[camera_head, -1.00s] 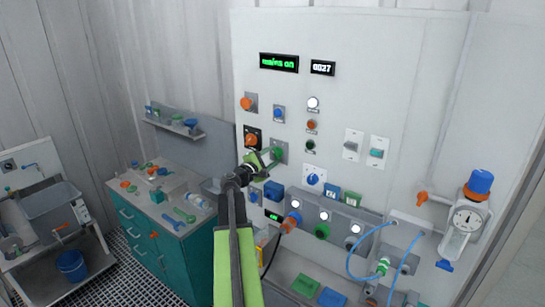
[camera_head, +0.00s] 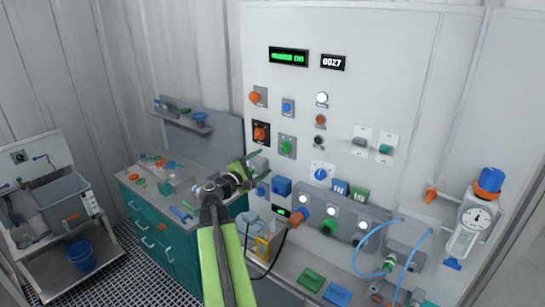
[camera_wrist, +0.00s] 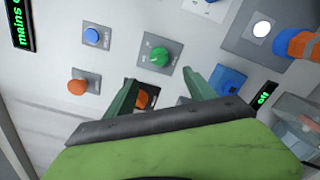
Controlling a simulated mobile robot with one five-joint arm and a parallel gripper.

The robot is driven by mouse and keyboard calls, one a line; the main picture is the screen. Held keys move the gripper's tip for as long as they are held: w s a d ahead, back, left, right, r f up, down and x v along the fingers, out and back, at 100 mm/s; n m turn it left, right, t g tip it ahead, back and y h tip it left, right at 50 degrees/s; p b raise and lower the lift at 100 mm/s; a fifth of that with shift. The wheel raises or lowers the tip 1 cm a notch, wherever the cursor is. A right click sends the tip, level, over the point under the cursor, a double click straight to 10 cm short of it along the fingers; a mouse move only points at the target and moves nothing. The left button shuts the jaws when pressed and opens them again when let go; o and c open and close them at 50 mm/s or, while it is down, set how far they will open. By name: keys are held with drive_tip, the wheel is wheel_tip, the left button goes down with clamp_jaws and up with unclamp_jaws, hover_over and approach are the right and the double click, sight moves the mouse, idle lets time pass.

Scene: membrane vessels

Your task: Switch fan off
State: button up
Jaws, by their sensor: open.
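A wall panel (camera_head: 395,100) carries several knobs and buttons, and their small labels are too small to read, so I cannot tell which one is the fan switch. A green knob (camera_head: 287,146) sits on a grey plate, with an orange knob (camera_head: 261,133) on a dark plate to its left. In the wrist view the green knob (camera_wrist: 158,56) is just beyond my fingertips, and an orange knob (camera_wrist: 141,98) shows partly between the fingers. My gripper (camera_head: 262,165) is open and empty, below and left of the green knob, apparently apart from it.
A lit display (camera_head: 288,57) reads "mains on" and another (camera_head: 332,62) reads "0027". A small green display (camera_wrist: 264,96) appears to read "OFF". A teal cabinet (camera_head: 180,250) stands left.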

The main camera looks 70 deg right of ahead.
drive_tip(key=v, duration=0.5)
drive_tip(key=shift+a, duration=0.1)
drive_tip(key=w+a+f+n+t+b, duration=0.1)
drive_tip(key=w+a+f+t+b, duration=0.15)
drive_tip(key=w+a, duration=0.45)
drive_tip(key=w+a+f+n+t+b, duration=0.2)
drive_tip(key=w+a+f+t, duration=0.15)
drive_tip(key=w, duration=0.55)
drive_tip(key=w+a+f+t+y+b, duration=0.1)
drive_tip(key=w+a+f+y+b, duration=0.1)
drive_tip(key=w+a+f, duration=0.5)
drive_tip(key=w+a+f+t+y+b, duration=0.1)
drive_tip(key=w+a+f+y+b, duration=0.2)
drive_tip(key=a, duration=0.7)
drive_tip(key=w+a+f+m+y+b, duration=0.1)
drive_tip(key=a+f+y, duration=0.2)
drive_tip(key=a+f, duration=0.45)
drive_tip(key=w+a+f+m+y, duration=0.15)
drive_tip(key=a+f, duration=0.35)
drive_tip(key=a, duration=0.5)
drive_tip(key=s+a+f+m+g+y, duration=0.1)
drive_tip(key=s+a+f+m+y, duration=0.1)
drive_tip(key=a, duration=0.6)
drive_tip(key=s+a+f+m+g+y, duration=0.1)
drive_tip(key=s+a+f+y, duration=0.3)
drive_tip(key=a, duration=0.5)
drive_tip(key=shift+s+m+g+y, duration=0.35)
drive_tip(key=shift+s+g+y, duration=0.15)
drive_tip(key=shift+g+y, duration=0.35)
